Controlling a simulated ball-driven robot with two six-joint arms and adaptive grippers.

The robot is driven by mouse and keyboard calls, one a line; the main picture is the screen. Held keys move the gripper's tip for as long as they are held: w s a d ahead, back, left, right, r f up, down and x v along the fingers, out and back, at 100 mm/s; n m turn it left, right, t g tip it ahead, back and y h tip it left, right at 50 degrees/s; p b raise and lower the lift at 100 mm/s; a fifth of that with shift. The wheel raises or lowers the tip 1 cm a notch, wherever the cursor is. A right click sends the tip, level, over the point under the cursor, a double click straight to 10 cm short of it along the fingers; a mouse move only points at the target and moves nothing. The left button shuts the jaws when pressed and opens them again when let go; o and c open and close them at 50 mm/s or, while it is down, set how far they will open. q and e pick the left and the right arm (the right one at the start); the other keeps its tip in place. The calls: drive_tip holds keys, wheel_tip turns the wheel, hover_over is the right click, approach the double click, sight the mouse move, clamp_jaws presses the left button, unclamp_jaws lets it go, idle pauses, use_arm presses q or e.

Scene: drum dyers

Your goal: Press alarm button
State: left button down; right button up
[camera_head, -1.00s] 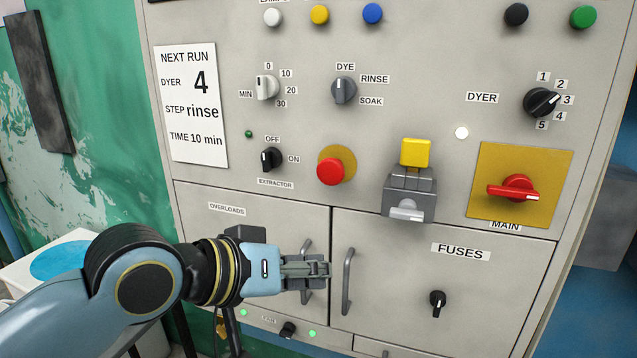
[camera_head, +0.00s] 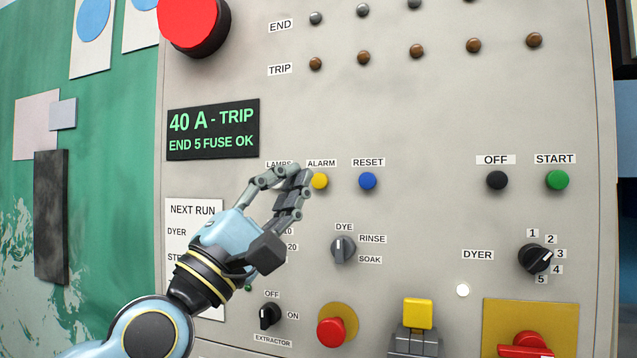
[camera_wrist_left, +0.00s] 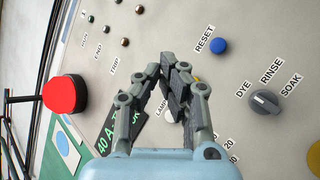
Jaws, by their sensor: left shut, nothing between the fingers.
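The yellow alarm button (camera_head: 321,181) sits under the ALARM label on the grey control panel. My left gripper (camera_head: 299,177) is shut and empty, its fingertips just left of the button and overlapping its left edge in the head view. I cannot tell whether they touch it. In the left wrist view my shut fingers (camera_wrist_left: 175,66) cover most of the yellow button (camera_wrist_left: 198,79), leaving only a sliver. My right gripper is not in view.
The blue reset button (camera_head: 368,181) is right of the alarm button. A grey dye knob (camera_head: 343,249) is below. The OFF button (camera_head: 497,180) and green START button (camera_head: 557,180) are farther right. A large red button (camera_head: 194,22) and a display (camera_head: 213,130) are upper left.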

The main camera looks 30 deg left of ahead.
sight(315, 183)
use_arm(q)
drive_tip(key=shift+w+a+b, duration=0.35)
drive_tip(key=shift+w+b, duration=0.25)
drive_tip(key=shift+w, duration=0.85)
drive_tip(key=shift+w+a+b, duration=0.3)
drive_tip(key=shift+w+b, duration=0.35)
drive_tip(key=shift+w, duration=0.8)
drive_tip(key=shift+w+a+b, duration=0.35)
drive_tip(key=shift+w+b, duration=0.25)
drive_tip(key=shift+w, duration=0.85)
drive_tip(key=shift+h, duration=0.3)
drive_tip(key=shift+w, duration=0.1)
drive_tip(key=shift+w+a, duration=0.1)
drive_tip(key=shift+w, duration=0.2)
